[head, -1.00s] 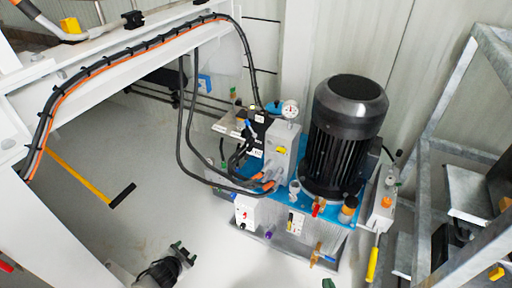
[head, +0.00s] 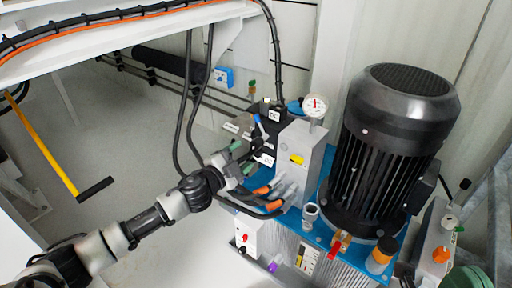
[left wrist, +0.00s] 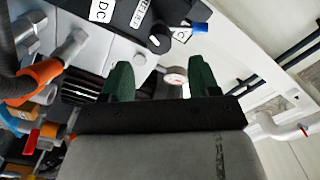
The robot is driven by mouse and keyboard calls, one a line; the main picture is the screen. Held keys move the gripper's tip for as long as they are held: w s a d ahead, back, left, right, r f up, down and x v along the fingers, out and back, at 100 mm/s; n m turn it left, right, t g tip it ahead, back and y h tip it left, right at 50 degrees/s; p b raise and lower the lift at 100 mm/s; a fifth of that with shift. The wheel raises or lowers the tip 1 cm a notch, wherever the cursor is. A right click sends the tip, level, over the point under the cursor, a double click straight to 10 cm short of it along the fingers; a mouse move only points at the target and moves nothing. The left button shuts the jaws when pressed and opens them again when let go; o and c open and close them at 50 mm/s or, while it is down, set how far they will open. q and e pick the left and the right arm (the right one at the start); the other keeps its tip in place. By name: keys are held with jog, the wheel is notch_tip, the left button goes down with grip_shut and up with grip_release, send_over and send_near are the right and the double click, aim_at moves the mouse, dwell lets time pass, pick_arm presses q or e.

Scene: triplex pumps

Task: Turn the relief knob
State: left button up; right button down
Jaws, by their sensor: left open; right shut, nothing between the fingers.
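A black valve block (head: 266,138) with white labels stands on the hydraulic unit. It also shows at the top of the left wrist view (left wrist: 125,15), where one label looks like "RELIEF". A small silver knob (left wrist: 158,43) sticks out below that label; I take it for the relief knob. My left gripper (head: 240,157) is open beside the block, and its green fingers also show in the left wrist view (left wrist: 154,82). The silver knob lies beyond and above the finger gap, with no contact visible. A green part at the lower right edge seems to be my right gripper (head: 468,279), mostly cut off.
Black hoses with orange ends (head: 268,190) loop close to my left gripper. A pressure gauge (head: 314,106) stands above the grey manifold. A large black motor (head: 385,150) is to the right. A blue lever (head: 260,126) sits on the valve block. Open floor lies to the left.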

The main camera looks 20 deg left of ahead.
aim_at(254, 146)
pick_arm(q)
jog(key=b+x, duration=0.1)
jog(key=x, duration=0.5)
jog(key=shift+w+d, duration=0.1)
jog(key=shift+w, duration=0.3)
jog(key=c, duration=0.9)
